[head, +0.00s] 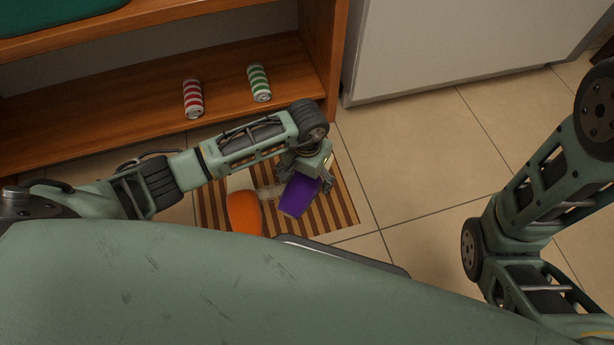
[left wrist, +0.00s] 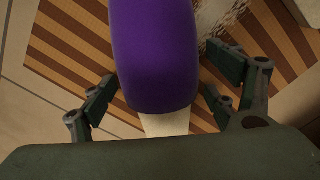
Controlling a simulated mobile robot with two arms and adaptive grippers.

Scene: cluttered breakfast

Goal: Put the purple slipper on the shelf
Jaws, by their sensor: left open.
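The purple slipper (head: 299,196) lies on a brown-striped mat (head: 342,212) on the floor, in front of the shelf (head: 95,118). My left gripper (head: 306,179) is low over the slipper and hides part of it. In the left wrist view, the slipper's purple upper (left wrist: 153,55) is between the two spread fingers, with a finger on each side and visible gaps. A pale part of the slipper shows below the purple. My right arm is at the right edge of the head view, but its gripper is out of view.
An orange slipper (head: 244,211) lies on the mat just left of the purple one. A white cabinet (head: 440,50) stands right of the shelf.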

